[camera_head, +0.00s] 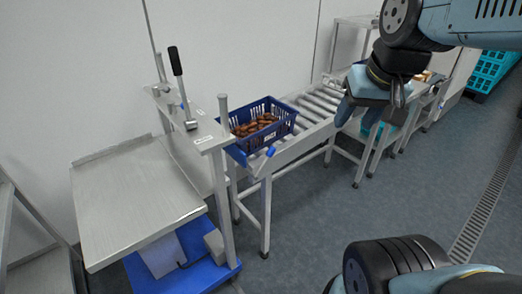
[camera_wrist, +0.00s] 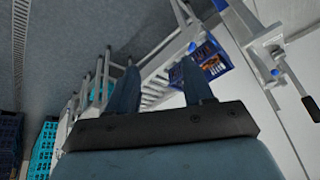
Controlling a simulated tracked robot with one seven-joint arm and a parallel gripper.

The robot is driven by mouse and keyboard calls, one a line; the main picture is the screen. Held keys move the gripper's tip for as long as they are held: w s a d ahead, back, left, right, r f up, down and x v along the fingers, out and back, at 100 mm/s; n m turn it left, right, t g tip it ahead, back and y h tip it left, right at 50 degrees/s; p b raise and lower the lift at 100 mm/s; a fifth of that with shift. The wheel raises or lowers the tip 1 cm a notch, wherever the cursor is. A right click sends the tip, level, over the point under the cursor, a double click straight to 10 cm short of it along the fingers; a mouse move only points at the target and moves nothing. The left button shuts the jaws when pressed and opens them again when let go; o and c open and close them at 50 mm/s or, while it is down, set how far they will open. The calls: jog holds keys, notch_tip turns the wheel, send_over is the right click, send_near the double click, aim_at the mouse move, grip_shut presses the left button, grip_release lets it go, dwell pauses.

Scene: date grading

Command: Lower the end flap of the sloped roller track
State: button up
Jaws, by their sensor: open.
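The sloped roller track (camera_head: 318,104) runs from the back right down to the left, and its rollers show between my fingers in the wrist view (camera_wrist: 153,92). A blue crate of dates (camera_head: 287,117) sits at its lower end and also shows in the wrist view (camera_wrist: 217,66). A pale plate with a blue knob (camera_head: 270,151), which looks like the end flap, is at that end; whether it is raised is hard to tell. My gripper (camera_head: 364,108) is open and empty, above and to the right of the crate, apart from the flap. It also shows in the wrist view (camera_wrist: 160,78).
A steel frame with a black-handled lever (camera_head: 177,64) stands left of the track end. A tilted steel table (camera_head: 130,195) is beside it, above a blue base (camera_head: 205,262). Teal crates (camera_head: 488,70) are at the far right. The floor in front is open.

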jog(key=w+a+f+m+g+y, duration=0.5)
jog(key=a+f+m, duration=0.1)
jog(key=f, duration=0.4)
jog(key=m+t+y, duration=0.9)
jog(key=m+t, duration=0.2)
jog(key=m, duration=1.5)
send_near(271, 155)
jog(key=x, duration=1.3)
jog(key=shift+w+d+f, duration=0.1)
jog(key=shift+w+f, duration=0.2)
jog(key=shift+f, duration=0.1)
grip_shut()
